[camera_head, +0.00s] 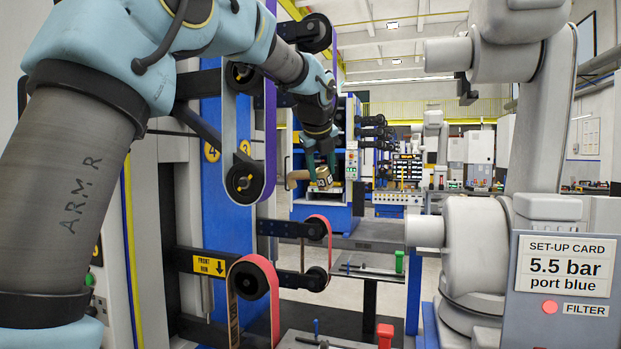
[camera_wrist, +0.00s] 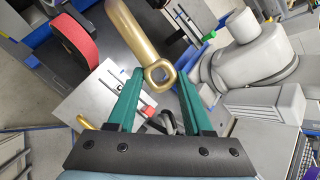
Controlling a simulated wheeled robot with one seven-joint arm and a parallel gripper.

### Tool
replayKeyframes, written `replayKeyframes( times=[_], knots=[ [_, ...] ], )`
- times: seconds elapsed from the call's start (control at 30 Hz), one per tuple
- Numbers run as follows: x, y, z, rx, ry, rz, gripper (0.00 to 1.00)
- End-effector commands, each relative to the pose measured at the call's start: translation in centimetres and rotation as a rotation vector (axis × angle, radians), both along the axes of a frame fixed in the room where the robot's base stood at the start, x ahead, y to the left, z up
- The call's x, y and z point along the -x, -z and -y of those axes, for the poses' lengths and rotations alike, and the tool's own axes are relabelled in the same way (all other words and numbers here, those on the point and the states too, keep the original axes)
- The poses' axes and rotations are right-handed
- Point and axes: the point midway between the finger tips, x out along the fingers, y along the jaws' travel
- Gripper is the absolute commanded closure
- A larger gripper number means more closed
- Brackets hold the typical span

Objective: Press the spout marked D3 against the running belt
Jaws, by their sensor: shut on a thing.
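My gripper (camera_head: 322,163) is shut on a brass-coloured curved spout (camera_head: 297,177), which sticks out to the left of the fingers. A small tag with a 3 shows by the fingers; the rest of its marking is too small to read. In the wrist view the spout (camera_wrist: 130,32) runs up and left from a ring-like end between the green fingers. A purple belt (camera_head: 270,110) runs over rollers left of my gripper, and a red belt (camera_head: 270,283) runs lower down. The red belt also shows in the wrist view (camera_wrist: 78,42), apart from the spout. I cannot tell which belt is running.
A large grey robot arm (camera_head: 478,245) stands at right beside a set-up card (camera_head: 563,275). Roller arms jut out at left. A blue machine (camera_head: 345,210) stands behind my gripper.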

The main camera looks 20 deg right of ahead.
Motion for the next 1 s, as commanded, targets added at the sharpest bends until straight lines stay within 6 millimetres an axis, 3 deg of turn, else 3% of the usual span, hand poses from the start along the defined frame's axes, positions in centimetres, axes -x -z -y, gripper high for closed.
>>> replayKeyframes(
  times=[0.37,1.0],
  knots=[
    [0.3,-0.2,0.4,0.002,0.002,0.002,1.00],
    [4.3,-0.2,4.6,0.001,0.003,0.002,1.00]
  ],
)
